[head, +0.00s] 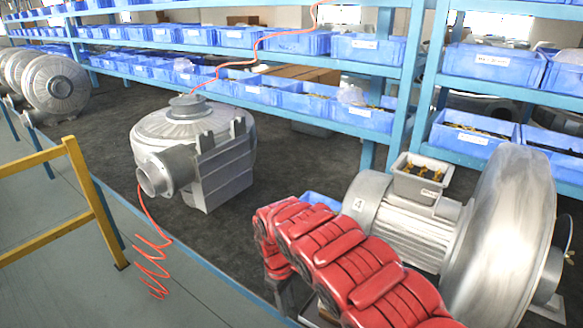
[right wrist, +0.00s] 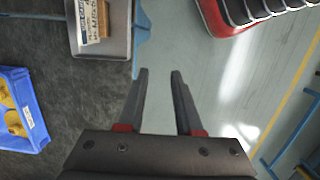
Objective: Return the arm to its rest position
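My right arm, red and segmented, comes in from the bottom right of the head view and bends down at its far end. My right gripper (head: 291,300) hangs there, dark and partly hidden by the arm and the lower frame edge. In the right wrist view my right gripper (right wrist: 158,72) shows two dark fingers apart with nothing between them. My left gripper and left arm are not in view.
A blue bin (right wrist: 22,112) holds yellow parts. A yellow rail (head: 90,195) and coiled red hose (head: 155,265) are left.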

